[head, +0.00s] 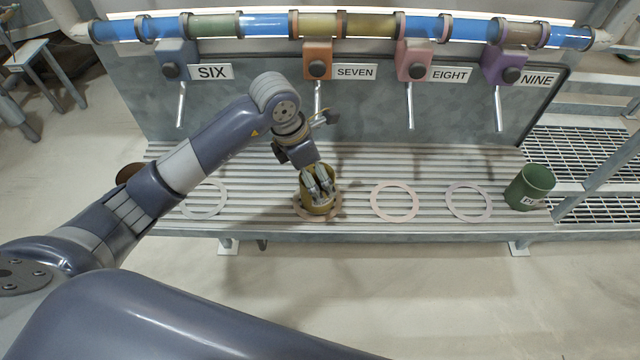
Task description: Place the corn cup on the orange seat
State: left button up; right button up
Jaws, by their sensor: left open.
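A yellow cup (319,207), which looks like the corn cup, stands upright at the orange seat (334,214), a ring on the slatted bench below the orange SEVEN dispenser (318,62). The cup covers much of the ring, and no label shows on it. My left gripper (319,192) is open, pointing down at the cup, with its fingers at the cup's rim. I cannot tell whether they touch it. My right gripper is out of view.
Pale rings lie on the slatted bench (270,165) to the left and right of the cup. A green cup (529,188) stands at the right end. A brown object (128,172) is partly hidden behind my left arm. Dispensers with hanging levers stand behind the bench.

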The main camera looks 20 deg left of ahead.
pick_arm(q)
jog(key=v, duration=0.6)
jog(key=shift+f, duration=0.1)
dwell(0.3)
